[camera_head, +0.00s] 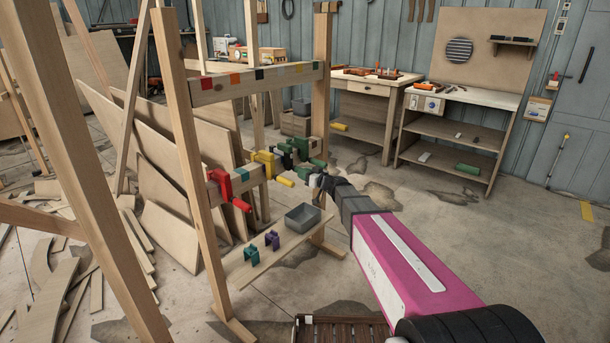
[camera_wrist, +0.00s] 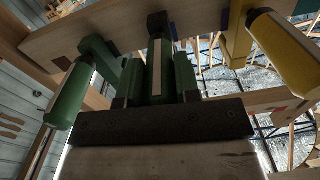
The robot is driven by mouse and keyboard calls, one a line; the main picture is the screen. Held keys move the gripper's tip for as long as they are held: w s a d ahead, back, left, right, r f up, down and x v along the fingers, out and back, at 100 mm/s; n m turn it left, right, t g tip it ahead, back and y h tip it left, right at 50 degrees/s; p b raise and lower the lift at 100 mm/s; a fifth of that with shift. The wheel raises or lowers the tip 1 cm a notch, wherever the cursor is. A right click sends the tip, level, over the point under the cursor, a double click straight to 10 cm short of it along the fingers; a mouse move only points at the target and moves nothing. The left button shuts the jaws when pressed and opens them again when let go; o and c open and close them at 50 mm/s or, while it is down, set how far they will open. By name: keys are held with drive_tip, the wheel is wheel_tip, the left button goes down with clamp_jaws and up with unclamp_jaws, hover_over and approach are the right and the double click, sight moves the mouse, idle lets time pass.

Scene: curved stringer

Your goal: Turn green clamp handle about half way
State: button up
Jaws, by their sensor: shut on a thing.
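The green clamps (camera_head: 303,147) sit on the right part of the wooden rail of the frame in the head view. My gripper (camera_head: 318,182) reaches up to them from the front right. In the wrist view my gripper (camera_wrist: 160,85) is shut on a green clamp handle (camera_wrist: 160,75), which stands upright between the fingers and partly hides behind them. Another green handle (camera_wrist: 70,95) hangs free to the left in the wrist view. How far the held handle is turned cannot be told.
A yellow clamp (camera_head: 264,160) is just left of the green ones; its handle (camera_wrist: 285,50) shows at right in the wrist view. A red clamp (camera_head: 220,184) is farther left. A grey bin (camera_head: 303,219) and small clamps stand on the lower shelf (camera_head: 243,274). Floor is open at right.

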drive_tip(key=m, duration=0.8)
drive_tip(key=shift+s+m, duration=0.1)
drive_tip(key=shift+m, duration=0.3)
drive_tip(key=m, duration=0.4)
drive_tip(key=shift+r, duration=0.1)
drive_tip(key=shift+m, duration=1.8)
drive_tip(key=o, duration=0.9)
drive_tip(key=v, duration=1)
drive_tip(key=shift+s+d, duration=0.25)
drive_tip(key=shift+s, duration=0.05)
